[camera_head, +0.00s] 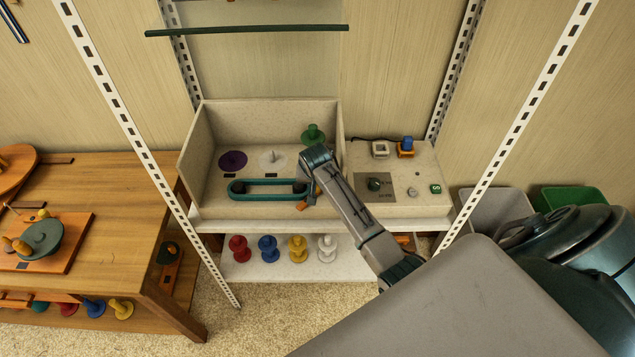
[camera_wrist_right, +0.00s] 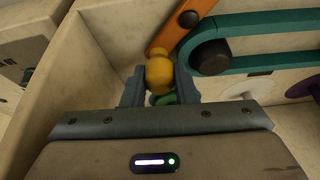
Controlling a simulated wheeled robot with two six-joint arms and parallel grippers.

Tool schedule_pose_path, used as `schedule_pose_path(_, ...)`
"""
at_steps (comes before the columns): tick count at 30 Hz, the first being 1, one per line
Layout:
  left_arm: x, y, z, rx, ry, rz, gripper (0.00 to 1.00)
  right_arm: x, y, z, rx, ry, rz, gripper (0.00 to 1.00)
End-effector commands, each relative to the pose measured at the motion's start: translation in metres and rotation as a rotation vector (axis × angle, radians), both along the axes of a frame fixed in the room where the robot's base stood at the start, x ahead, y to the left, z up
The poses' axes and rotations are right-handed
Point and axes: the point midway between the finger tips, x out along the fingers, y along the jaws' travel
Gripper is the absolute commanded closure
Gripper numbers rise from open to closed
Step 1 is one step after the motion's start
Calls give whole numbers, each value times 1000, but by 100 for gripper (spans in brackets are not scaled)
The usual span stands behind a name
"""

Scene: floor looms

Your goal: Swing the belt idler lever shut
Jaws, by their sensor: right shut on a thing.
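The belt idler lever is an orange bar (camera_wrist_right: 182,22) with a dark pivot and a yellow knob (camera_wrist_right: 160,76), beside the belt's end pulley. A small orange part of it shows under my gripper in the head view (camera_head: 302,206). My right gripper (camera_wrist_right: 160,90) is shut on the yellow knob, one finger on each side. In the head view the right gripper (camera_head: 307,194) is down at the belt's right end, its fingers mostly hidden. The teal belt (camera_head: 262,182) runs around dark pulleys (camera_wrist_right: 210,56). My left gripper is not in view.
The loom bin's walls (camera_head: 193,150) rise close by. A green spool (camera_head: 313,134), a white disc (camera_head: 272,158) and a purple disc (camera_head: 232,161) stand behind the belt. A control panel (camera_head: 385,187) is to the right. Coloured spools (camera_head: 269,249) stand on the shelf below.

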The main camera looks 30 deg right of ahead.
Motion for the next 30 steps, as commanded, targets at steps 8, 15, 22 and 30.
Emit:
schedule_pose_path(8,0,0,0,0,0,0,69,1,0,1,0,-2,-1,52)
schedule_pose_path(15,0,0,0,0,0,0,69,0,0,1,1,-2,-1,52)
schedule_pose_path(22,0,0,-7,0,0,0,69,-5,4,16,0,-5,0,52)
schedule_pose_path(30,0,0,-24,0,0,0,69,-20,16,63,0,-6,-1,52)
